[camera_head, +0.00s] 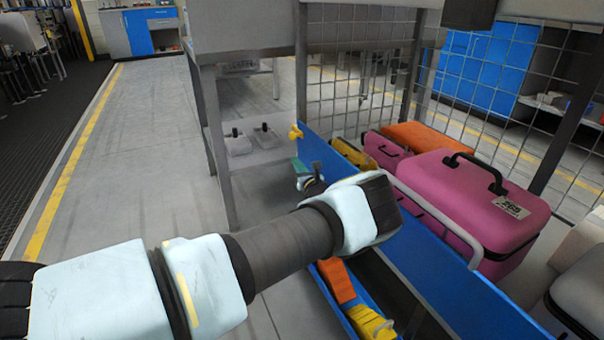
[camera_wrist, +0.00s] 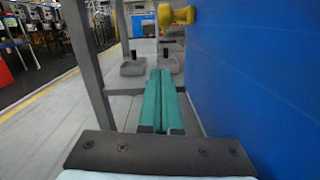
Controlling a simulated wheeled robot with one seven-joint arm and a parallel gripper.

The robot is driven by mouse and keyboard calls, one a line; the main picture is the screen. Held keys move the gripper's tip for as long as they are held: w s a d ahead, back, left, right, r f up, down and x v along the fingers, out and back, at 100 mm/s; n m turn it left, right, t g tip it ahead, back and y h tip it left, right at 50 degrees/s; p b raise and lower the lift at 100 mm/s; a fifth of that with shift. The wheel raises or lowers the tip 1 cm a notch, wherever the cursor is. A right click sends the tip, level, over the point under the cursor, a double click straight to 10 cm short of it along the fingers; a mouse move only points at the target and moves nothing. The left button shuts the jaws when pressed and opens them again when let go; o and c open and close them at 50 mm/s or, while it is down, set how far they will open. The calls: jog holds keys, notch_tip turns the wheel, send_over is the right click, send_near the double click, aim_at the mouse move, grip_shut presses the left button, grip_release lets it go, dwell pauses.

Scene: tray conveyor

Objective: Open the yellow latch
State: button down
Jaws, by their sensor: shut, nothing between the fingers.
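The yellow latch (camera_head: 296,132) is a small knob at the far left end of the blue panel (camera_head: 455,285). In the wrist view the latch (camera_wrist: 177,16) sticks out from the top of the blue panel (camera_wrist: 260,80), above and a little right of my fingertips. My gripper (camera_head: 299,166) has teal fingers, pressed together and empty. It is below the latch in the head view, apart from it. In the wrist view my gripper (camera_wrist: 160,72) points forward along the panel's left side. My arm hides part of the panel.
Behind the panel stand a large pink case (camera_head: 470,200), an orange case (camera_head: 420,138) and a wire mesh fence (camera_head: 350,60). A grey table frame (camera_head: 215,145) stands left of the gripper. Orange and yellow items lie in a blue tray below my arm. Open floor lies left.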

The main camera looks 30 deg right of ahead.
jog(key=w+r, duration=0.1)
jog(key=r, duration=0.1)
jog(key=w+d+r, duration=0.1)
jog(key=w+r, duration=0.1)
jog(key=shift+r, duration=0.1)
dwell(0.4)
jog(key=shift+s+r+g+p, duration=0.1)
jog(key=shift+r+g+p, duration=0.3)
jog(key=shift+p, duration=0.2)
